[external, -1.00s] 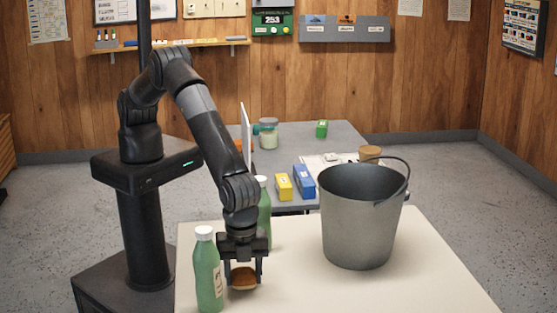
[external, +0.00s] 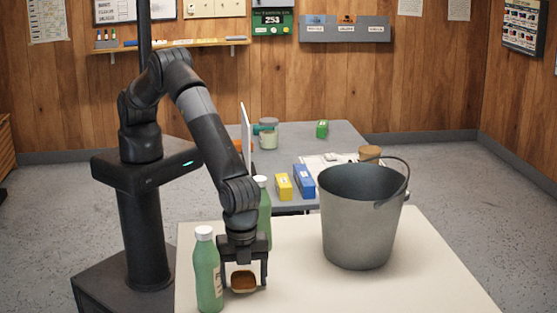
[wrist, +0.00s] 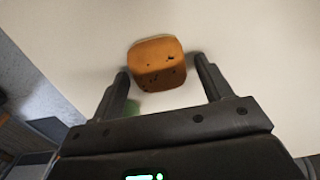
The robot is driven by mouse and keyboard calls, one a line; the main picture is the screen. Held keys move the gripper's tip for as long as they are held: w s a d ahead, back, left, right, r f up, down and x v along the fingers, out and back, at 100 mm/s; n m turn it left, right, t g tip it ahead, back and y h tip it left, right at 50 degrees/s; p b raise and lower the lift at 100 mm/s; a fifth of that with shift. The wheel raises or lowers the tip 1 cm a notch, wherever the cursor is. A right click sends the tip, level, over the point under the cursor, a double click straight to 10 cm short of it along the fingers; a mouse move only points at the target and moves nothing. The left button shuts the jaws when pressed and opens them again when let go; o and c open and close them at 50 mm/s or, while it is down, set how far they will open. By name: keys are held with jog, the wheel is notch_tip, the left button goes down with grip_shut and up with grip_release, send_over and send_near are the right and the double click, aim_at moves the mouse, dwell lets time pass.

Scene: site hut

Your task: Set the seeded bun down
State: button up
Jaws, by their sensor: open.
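The seeded bun (external: 244,281) is a small orange-brown bun with dark specks on top. It appears to rest on the cream table (external: 300,290), close to the green bottle on the left. In the wrist view the bun (wrist: 157,63) lies at and just beyond the fingertips, with a gap on each side. My gripper (external: 244,283) points down around the bun with its fingers spread. It also shows in the wrist view (wrist: 160,75), open and not pressing on the bun.
A green bottle with a white cap (external: 208,270) stands just left of my gripper, and another green bottle (external: 264,212) stands behind it. A large grey bucket (external: 360,225) stands to the right. A grey table (external: 340,140) behind holds boxes and jars. The front right of the cream table is clear.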

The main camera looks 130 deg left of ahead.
notch_tip(320, 180, up, 12)
jog(key=f, duration=0.1)
notch_tip(320, 180, up, 14)
jog(key=n+t, duration=0.1)
jog(key=n, duration=0.1)
send_over(243, 275)
jog(key=s+a, duration=0.5)
jog(key=a, duration=0.3)
jog(key=s+a+r+n+t, duration=0.2)
jog(key=s+a+r, duration=0.7)
jog(key=s+r, duration=0.15)
jog(key=s+a+n+t, duration=0.1)
jog(key=s+a, duration=0.4)
jog(key=s, duration=0.8)
jog(key=s+a+f+n+t, duration=0.1)
jog(key=s+a+n, duration=0.3)
jog(key=s, duration=1)
jog(key=shift+s+a+t, duration=0.2)
jog(key=shift+a+t, duration=0.1)
jog(key=shift+a, duration=0.05)
